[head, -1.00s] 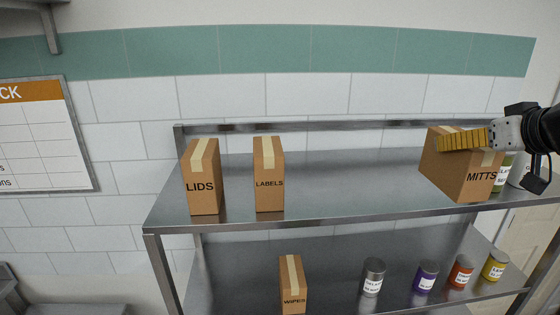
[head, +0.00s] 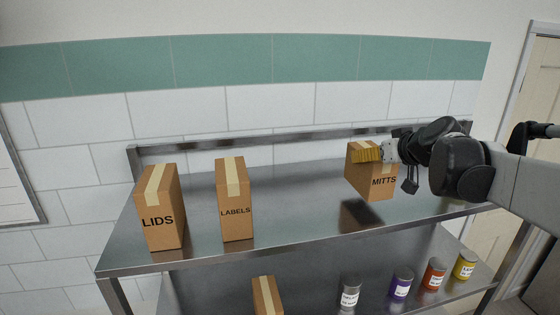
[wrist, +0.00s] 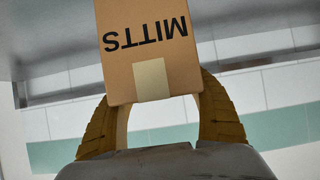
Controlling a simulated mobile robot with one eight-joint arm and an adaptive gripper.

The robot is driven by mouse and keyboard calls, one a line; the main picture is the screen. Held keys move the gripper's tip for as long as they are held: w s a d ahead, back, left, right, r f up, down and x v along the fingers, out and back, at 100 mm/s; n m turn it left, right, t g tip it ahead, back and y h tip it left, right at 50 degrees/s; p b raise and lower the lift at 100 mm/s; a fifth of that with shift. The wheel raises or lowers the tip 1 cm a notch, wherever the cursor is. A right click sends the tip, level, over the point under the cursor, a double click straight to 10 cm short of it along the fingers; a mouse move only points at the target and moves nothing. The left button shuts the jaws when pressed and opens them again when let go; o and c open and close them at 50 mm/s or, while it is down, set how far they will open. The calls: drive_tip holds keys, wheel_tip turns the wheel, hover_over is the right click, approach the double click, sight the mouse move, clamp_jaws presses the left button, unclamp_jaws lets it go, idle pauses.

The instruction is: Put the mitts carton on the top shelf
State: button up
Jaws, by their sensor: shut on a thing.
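The mitts carton (head: 372,186) is a brown box with a tape strip, held above the right part of the top shelf (head: 300,205). A dark shadow lies on the shelf below it, so it looks a little raised. My gripper (head: 368,155) has its yellow fingers shut on the carton near its top. In the wrist view the carton (wrist: 150,70) shows upside down between the two fingers (wrist: 158,118). Its underside is hidden.
The lids carton (head: 160,210) and the labels carton (head: 234,200) stand on the left of the top shelf. The shelf between labels and mitts is clear. The lower shelf holds a carton (head: 265,295) and several cans, such as a purple one (head: 400,284).

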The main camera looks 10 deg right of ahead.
wheel_tip(320, 180, down, 3)
drive_tip(key=shift+f+p, duration=0.15)
drive_tip(key=shift+p, duration=0.25)
drive_tip(key=shift+w+f, duration=0.1)
drive_tip(key=shift+f, duration=0.3)
drive_tip(key=shift+s+r, duration=0.1)
drive_tip(key=shift+s, duration=0.1)
drive_tip(key=o, duration=1.4)
drive_tip(key=shift+w, duration=0.1)
